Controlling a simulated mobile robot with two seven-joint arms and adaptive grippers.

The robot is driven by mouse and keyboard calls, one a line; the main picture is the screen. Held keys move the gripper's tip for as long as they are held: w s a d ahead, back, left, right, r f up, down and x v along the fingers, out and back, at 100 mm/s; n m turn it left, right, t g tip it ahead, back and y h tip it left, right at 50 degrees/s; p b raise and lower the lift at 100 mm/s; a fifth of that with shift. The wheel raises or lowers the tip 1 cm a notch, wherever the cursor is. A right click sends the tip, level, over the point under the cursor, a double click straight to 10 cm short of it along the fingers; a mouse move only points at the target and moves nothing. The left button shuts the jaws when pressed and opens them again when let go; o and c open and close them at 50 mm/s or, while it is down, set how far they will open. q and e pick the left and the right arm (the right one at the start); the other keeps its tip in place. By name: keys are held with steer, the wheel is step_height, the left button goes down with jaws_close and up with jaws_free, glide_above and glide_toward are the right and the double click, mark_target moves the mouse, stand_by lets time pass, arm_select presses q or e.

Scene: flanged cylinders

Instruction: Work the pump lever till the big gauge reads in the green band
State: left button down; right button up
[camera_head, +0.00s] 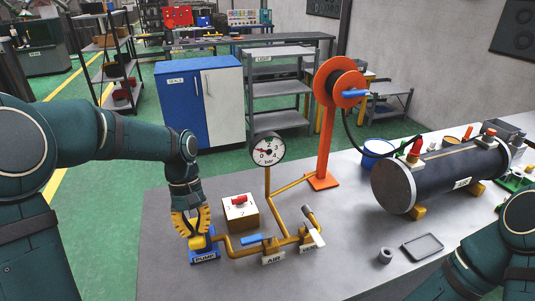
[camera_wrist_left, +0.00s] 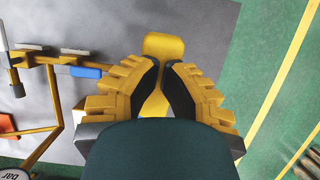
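The yellow pump lever (camera_head: 197,242) rises from a blue base labelled PUMP (camera_head: 206,257) at the table's front left. My left gripper (camera_head: 191,232) points down over it, its yellow fingers closed in around the lever. In the left wrist view the lever (camera_wrist_left: 165,47) runs between the dark pads of the left gripper (camera_wrist_left: 160,72), which appear to press on it. The big round gauge (camera_head: 267,149) stands upright on a yellow pipe behind the pump; its red needle points left, on the low side of the dial. My right arm shows at lower right; its gripper is out of view.
Right of the pump are yellow pipes with a blue-handled AIR valve (camera_head: 258,240) and a second valve (camera_head: 314,234). A box with a red knob (camera_head: 240,211) stands behind. An orange post (camera_head: 326,145), dark flanged cylinder (camera_head: 440,173) and small tray (camera_head: 423,246) stand further right.

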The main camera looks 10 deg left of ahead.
stand_by(0.6)
arm_select(q)
steer(key=a+b+x, duration=0.1)
steer(key=b+x, duration=0.2)
steer(key=x, duration=0.3)
steer(key=shift+d+f+b, duration=0.2)
steer(key=shift+d+b, duration=0.1)
steer(key=shift+d, duration=0.15)
steer(key=p+v, duration=0.6)
steer(key=shift+r, duration=0.3)
steer(key=shift+f, duration=0.1)
stand_by(0.4)
stand_by(0.8)
